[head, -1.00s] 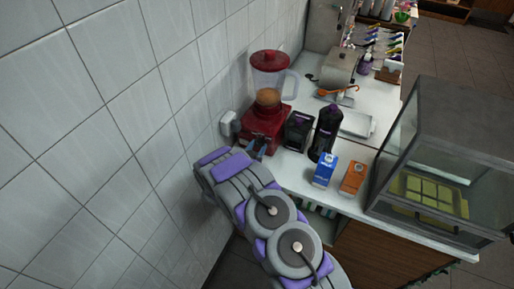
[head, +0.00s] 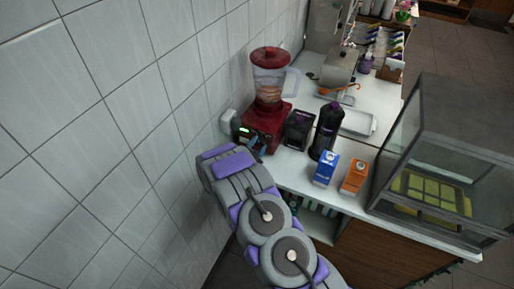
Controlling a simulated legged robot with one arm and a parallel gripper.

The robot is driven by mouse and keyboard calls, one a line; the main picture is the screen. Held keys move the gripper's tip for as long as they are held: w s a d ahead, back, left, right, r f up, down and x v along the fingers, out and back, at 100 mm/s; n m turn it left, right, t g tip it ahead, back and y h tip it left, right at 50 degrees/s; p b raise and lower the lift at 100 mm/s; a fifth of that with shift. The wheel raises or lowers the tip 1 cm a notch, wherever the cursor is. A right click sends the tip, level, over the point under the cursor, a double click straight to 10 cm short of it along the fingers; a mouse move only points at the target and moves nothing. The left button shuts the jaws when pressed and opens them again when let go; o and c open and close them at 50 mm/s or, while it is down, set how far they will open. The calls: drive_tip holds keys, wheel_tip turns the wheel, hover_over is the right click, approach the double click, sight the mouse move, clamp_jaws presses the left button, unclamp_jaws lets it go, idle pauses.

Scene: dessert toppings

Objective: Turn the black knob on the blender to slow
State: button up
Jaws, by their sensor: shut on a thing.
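The blender (head: 273,106) has a red base, a clear jar with light brown contents and a red lid. It stands upright on the white counter against the tiled wall. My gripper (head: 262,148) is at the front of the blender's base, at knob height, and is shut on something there. The black knob is hidden behind my gripper and wrist. A small green light shows on my wrist (head: 246,132), left of the fingers.
A black container (head: 299,130) and a dark bottle (head: 326,131) stand close right of the blender. A blue carton (head: 326,169) and an orange carton (head: 355,176) stand nearer the counter's front edge. A glass display case (head: 440,150) is at the right.

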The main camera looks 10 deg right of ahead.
drive_tip(key=shift+m, duration=0.6)
drive_tip(key=o, duration=1.1)
drive_tip(key=shift+c, duration=0.2)
drive_tip(key=v, duration=1.7)
drive_tip(key=shift+a, duration=0.15)
drive_tip(key=shift+s, duration=0.1)
